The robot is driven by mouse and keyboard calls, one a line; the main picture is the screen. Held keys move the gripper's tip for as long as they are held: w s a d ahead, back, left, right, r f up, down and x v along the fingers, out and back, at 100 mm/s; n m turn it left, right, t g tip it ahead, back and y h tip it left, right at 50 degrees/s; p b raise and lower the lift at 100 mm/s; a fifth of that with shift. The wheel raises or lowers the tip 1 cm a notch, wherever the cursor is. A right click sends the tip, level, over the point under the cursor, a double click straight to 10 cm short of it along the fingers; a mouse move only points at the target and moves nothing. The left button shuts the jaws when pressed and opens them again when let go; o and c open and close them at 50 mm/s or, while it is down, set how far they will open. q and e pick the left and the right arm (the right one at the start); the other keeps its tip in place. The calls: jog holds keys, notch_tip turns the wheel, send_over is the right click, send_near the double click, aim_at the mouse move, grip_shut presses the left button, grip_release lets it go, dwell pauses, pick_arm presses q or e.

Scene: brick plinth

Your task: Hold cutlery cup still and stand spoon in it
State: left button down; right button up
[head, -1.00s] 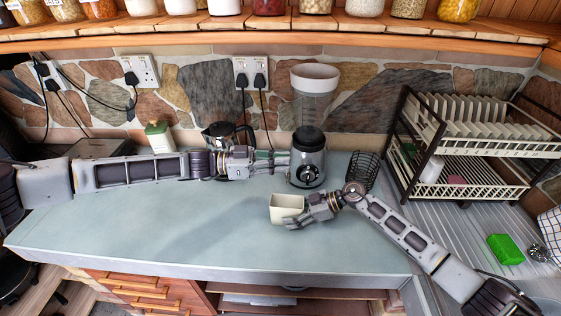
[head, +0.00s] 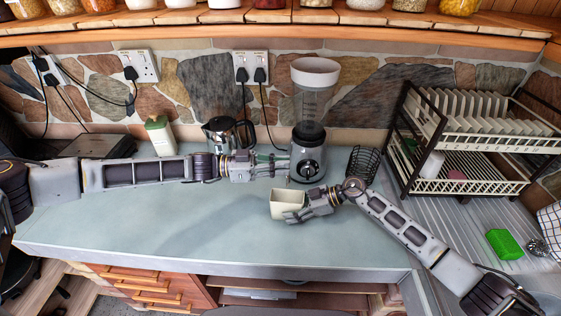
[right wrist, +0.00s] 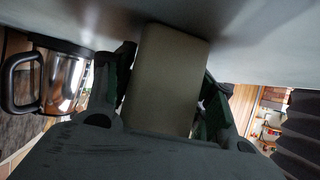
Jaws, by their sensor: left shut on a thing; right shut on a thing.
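The cutlery cup (head: 278,207) is a pale, square-sided cup on the grey-green counter in the head view. My right gripper (head: 292,214) is shut on it from the right. The cup also fills the space between the right fingers in the right wrist view (right wrist: 165,75). My left gripper (head: 279,165) is behind the cup and above the counter, in front of the blender base. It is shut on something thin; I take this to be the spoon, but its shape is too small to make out. The spoon is apart from the cup.
A blender (head: 308,150) stands just behind my left gripper. A black wire holder (head: 363,162) is right of it, and a metal kettle (head: 222,132) is behind my left arm. A dish rack (head: 470,150) stands at the right. The counter's front left is clear.

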pick_arm(q)
jog(key=shift+f, duration=5.2)
jog(key=shift+f, duration=0.1)
jog(key=c, duration=1.5)
grip_release()
jog(key=shift+a, duration=0.2)
jog(key=a, duration=0.7)
jog(key=s+a, duration=0.1)
jog(key=a, duration=0.3)
jog(key=shift+a, duration=0.3)
